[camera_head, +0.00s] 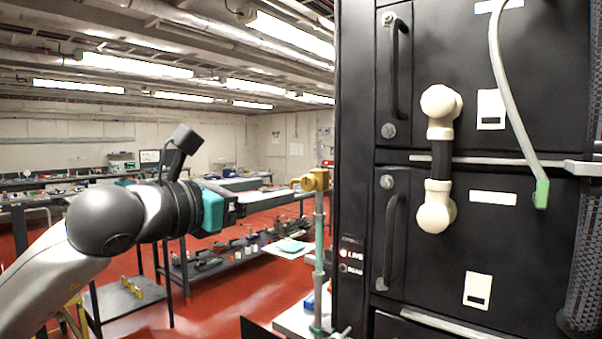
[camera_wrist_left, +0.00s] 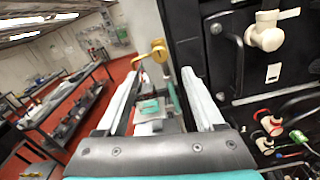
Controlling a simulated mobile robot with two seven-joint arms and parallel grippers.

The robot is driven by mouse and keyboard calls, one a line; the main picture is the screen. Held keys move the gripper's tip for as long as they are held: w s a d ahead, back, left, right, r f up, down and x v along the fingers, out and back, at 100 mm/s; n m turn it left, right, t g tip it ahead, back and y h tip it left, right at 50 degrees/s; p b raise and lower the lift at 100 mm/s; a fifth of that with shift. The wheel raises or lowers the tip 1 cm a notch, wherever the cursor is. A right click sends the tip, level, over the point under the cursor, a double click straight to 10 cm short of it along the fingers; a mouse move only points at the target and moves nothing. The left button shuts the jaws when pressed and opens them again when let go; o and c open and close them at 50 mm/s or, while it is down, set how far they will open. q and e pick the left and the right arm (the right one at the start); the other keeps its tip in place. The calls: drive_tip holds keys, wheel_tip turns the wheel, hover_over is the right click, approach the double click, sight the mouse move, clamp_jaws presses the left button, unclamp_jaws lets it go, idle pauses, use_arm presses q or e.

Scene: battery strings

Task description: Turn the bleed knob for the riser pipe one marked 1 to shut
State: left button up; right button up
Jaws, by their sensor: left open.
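A brass-yellow bleed knob (camera_head: 315,180) tops a thin grey-green riser pipe (camera_head: 319,262) standing left of the black cabinet. My left gripper (camera_head: 246,203) is left of the knob in the head view and points towards it, apart from it. In the left wrist view my left gripper (camera_wrist_left: 160,74) is open and empty, its two pale fingers spread. The knob (camera_wrist_left: 158,49) shows beyond the fingertips, roughly midway between them. The pipe (camera_wrist_left: 172,92) runs below it, partly hidden by the right finger. I cannot read a number on it. My right gripper is not in view.
The black cabinet (camera_head: 355,140) stands close on the right, with handles (camera_head: 394,240), cream connectors (camera_head: 436,205) and a grey cable with a green end (camera_head: 541,194). Workbenches stand behind on the red floor.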

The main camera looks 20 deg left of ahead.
sight(306, 182)
use_arm(q)
drive_tip(key=p+x, duration=0.3)
drive_tip(key=x, duration=0.6)
drive_tip(key=shift+w+d, duration=0.1)
drive_tip(key=shift+w, duration=0.1)
drive_tip(key=shift+c, duration=0.3)
clamp_jaws()
